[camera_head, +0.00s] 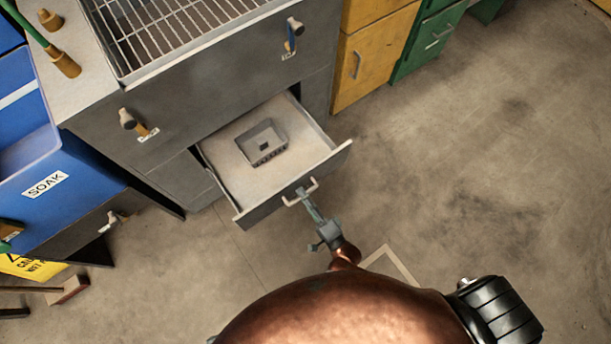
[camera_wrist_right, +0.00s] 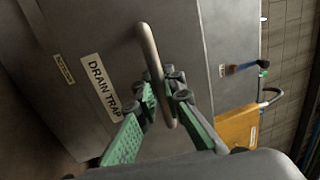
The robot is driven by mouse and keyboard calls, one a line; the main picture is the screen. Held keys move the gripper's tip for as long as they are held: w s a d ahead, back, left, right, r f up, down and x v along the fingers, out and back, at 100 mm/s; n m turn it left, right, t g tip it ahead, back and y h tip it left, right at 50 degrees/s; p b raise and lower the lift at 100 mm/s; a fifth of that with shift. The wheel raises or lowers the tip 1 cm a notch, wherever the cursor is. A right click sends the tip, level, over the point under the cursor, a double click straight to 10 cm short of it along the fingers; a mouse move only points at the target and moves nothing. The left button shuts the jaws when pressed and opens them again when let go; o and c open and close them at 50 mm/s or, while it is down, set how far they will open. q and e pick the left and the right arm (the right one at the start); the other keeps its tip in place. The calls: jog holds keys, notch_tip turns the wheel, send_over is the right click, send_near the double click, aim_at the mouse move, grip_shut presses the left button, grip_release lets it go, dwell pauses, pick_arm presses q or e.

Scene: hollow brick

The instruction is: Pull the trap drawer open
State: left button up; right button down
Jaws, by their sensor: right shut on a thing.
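The trap drawer (camera_head: 240,185) is pulled out from the grey metal cabinet, and its inside shows in the head view. A small grey open box (camera_head: 262,143) lies in it. The drawer front (camera_wrist_right: 80,50) carries a label reading "DRAIN TRAP" in the right wrist view. Its bar handle (camera_head: 300,192) is on the front; the bar (camera_wrist_right: 152,55) also shows in the wrist view, running between the fingers. My right gripper (camera_head: 307,200) is shut on the handle, and its green fingers (camera_wrist_right: 165,105) are on both sides of the bar. My left gripper is not in view.
A wire grate (camera_head: 180,25) tops the cabinet, with two valve knobs below it. A blue bin labelled "SOAK" (camera_head: 60,190) stands at left. Yellow (camera_head: 370,55) and green cabinets stand at the back. The floor (camera_head: 470,170) to the right is largely clear.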

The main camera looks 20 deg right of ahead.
jog(key=shift+a, duration=0.1)
jog(key=c, duration=2.2)
grip_release()
jog(key=shift+o, duration=0.9)
jog(key=v, duration=1.2)
